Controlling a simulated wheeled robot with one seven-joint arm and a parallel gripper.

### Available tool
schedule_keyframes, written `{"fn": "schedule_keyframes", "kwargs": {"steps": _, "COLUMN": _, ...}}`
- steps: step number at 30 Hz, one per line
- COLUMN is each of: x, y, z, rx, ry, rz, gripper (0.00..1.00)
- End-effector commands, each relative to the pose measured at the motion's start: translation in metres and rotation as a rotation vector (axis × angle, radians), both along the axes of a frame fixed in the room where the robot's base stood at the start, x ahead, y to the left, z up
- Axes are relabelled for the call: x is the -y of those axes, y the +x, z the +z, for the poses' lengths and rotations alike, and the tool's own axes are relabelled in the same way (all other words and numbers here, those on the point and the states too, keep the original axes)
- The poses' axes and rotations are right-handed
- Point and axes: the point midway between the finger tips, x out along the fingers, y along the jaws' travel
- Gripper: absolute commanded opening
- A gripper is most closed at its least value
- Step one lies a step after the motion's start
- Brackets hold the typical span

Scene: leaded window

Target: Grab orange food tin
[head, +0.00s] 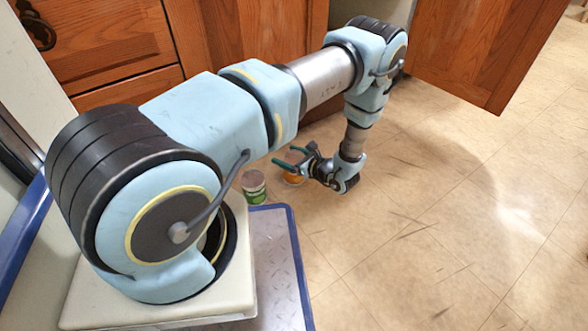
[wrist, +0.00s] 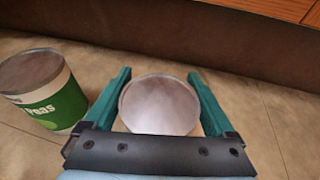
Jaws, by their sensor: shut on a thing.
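The orange tin (head: 293,178) stands on the floor near the wooden cabinets in the head view, partly hidden by my gripper (head: 292,164). In the wrist view the tin's round grey lid (wrist: 160,104) sits between the two green fingers of my gripper (wrist: 160,95), and its side is mostly hidden. My gripper is shut on this tin, with a finger on each side. A green and white tin labelled "Peas" (wrist: 45,97) stands to the left, apart from the fingers; it also shows in the head view (head: 254,187).
Wooden cabinets (head: 245,40) stand behind the tins, with a dark base strip (wrist: 180,35) close beyond them. An open wooden door (head: 490,45) juts out at upper right. The tiled floor (head: 430,220) to the right is clear.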

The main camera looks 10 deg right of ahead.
Motion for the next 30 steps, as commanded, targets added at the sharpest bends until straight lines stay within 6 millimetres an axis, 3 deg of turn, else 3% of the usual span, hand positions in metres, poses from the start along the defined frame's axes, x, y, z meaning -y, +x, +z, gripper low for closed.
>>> {"fn": "schedule_keyframes", "kwargs": {"steps": 2, "x": 0.000, "y": 0.000, "z": 0.000, "rx": 0.000, "ry": 0.000, "rz": -0.001, "gripper": 0.54}}
{"fn": "schedule_keyframes", "kwargs": {"steps": 16, "x": 0.000, "y": 0.000, "z": 0.000, "rx": -0.001, "ry": -0.001, "rz": -0.001, "gripper": 0.01}}
{"fn": "schedule_keyframes", "kwargs": {"steps": 25, "x": 0.001, "y": 0.000, "z": 0.004, "rx": 0.002, "ry": 0.000, "rz": -0.001, "gripper": 0.00}}
{"fn": "schedule_keyframes", "kwargs": {"steps": 30, "x": 0.001, "y": 0.001, "z": 0.029, "rx": 0.002, "ry": -0.002, "rz": -0.002, "gripper": 0.00}}
